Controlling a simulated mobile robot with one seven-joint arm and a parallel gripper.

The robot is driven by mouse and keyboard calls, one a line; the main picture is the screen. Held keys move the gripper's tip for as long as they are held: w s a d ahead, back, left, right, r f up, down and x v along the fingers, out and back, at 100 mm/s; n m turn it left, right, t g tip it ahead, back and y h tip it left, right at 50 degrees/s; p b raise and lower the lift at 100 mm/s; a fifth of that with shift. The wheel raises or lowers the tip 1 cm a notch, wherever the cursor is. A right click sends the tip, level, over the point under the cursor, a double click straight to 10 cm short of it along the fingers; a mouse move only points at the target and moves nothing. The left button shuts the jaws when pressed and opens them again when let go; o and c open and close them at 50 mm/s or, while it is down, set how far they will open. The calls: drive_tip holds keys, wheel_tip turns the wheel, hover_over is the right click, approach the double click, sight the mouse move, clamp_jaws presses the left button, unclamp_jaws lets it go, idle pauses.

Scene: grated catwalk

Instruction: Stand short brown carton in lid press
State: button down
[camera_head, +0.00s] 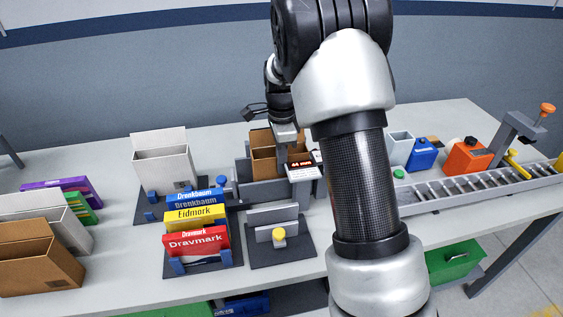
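A brown carton (262,141) with an open top stands upright at the back middle of the table, in or just behind a grey fixture (262,190). My gripper (284,157) points down at the carton's right part, overlapping its wall in this view. The fingertips are small and partly hidden, so I cannot tell whether they are closed on the wall. Another brown carton (36,268) stands open at the far left front. Nothing is labelled as the lid press; I cannot tell whether it is the grey fixture or the grey lever stand with an orange knob (515,128) at the right.
A white carton (163,166) stands at the back left. Blue, yellow and red boxes (196,240) stand in a rack beside a grey holder with a yellow knob (279,236). A grey roller track (478,188), an orange container (468,157) and a blue one (423,155) occupy the right.

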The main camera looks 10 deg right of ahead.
drive_tip(key=c, duration=1.9)
unclamp_jaws()
drive_tip(key=shift+f, duration=0.1)
drive_tip(key=shift+c, duration=0.2)
drive_tip(key=shift+s, duration=0.15)
drive_tip(key=shift+c, duration=1.3)
